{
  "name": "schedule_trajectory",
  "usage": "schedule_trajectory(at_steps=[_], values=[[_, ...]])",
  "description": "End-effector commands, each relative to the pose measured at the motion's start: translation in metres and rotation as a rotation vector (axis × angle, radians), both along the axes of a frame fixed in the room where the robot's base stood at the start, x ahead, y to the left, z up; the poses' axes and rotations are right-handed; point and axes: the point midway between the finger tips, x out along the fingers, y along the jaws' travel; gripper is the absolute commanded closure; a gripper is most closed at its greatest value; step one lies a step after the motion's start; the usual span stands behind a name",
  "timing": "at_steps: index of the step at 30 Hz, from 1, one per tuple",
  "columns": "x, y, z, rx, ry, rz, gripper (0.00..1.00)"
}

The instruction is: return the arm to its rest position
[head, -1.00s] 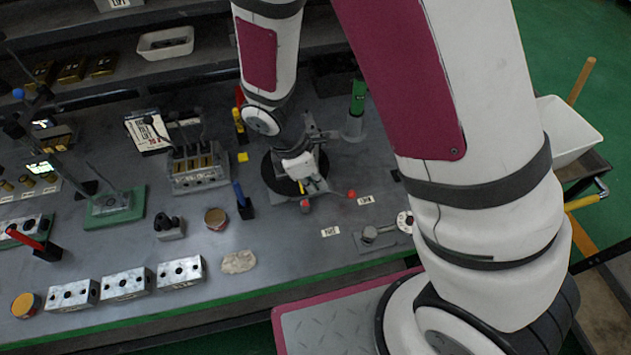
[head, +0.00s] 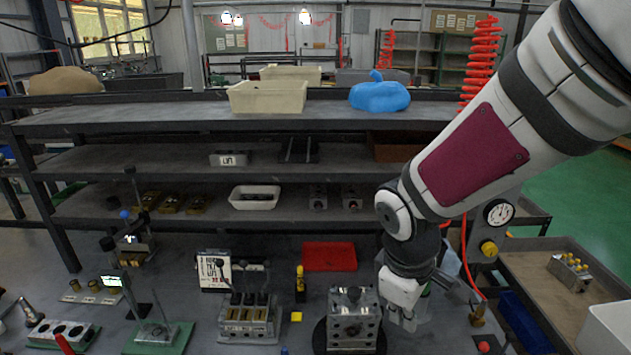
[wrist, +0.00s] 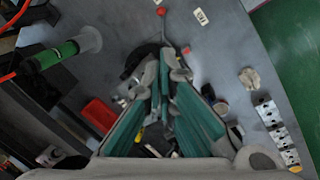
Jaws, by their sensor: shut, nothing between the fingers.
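My arm reaches in from the upper right of the head view and hangs down over the right part of the workbench. My gripper (head: 408,312) is beside the right side of a grey metal valve block (head: 353,318), and I cannot tell whether they touch. In the wrist view my gripper (wrist: 163,62) shows its green-sided fingers shut with nothing between them. The bench lies below the fingers there.
A red tray (head: 329,256) lies behind the valve block. A lever block (head: 247,318) stands to its left. A pressure gauge (head: 499,212) and a red coiled hose (head: 478,65) are close to my arm. Shelves (head: 130,193) run along the back.

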Motion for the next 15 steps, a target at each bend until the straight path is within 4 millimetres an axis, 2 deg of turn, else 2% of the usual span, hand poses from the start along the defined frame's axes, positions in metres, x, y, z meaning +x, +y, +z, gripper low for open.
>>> schedule_trajectory(at_steps=[1,6,15], values=[[-0.004,-0.006,0.018,0.026,-0.038,-0.063,1.0],[-0.025,-0.022,0.065,0.112,-0.134,-0.267,1.0],[-0.076,-0.04,0.13,0.28,-0.297,-0.592,1.0]])
